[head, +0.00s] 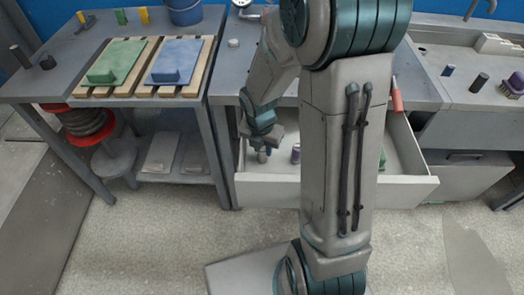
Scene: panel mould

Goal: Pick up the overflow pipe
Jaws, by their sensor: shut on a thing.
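My gripper (262,146) is low inside the open drawer (268,190), near its left side, pointing down. It is shut on a small upright grey piece (262,157), which I take to be the overflow pipe. The jaws hide most of the piece, and only its lower end shows. I cannot tell whether it touches the drawer floor. A short purple cylinder (296,153) stands in the drawer just right of my gripper, apart from it.
My arm covers the middle of the drawer. A green thing (382,160) shows at its right. The left table holds a green panel (117,61) and a blue panel (178,60) on wooden slats, and a blue bucket (184,11).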

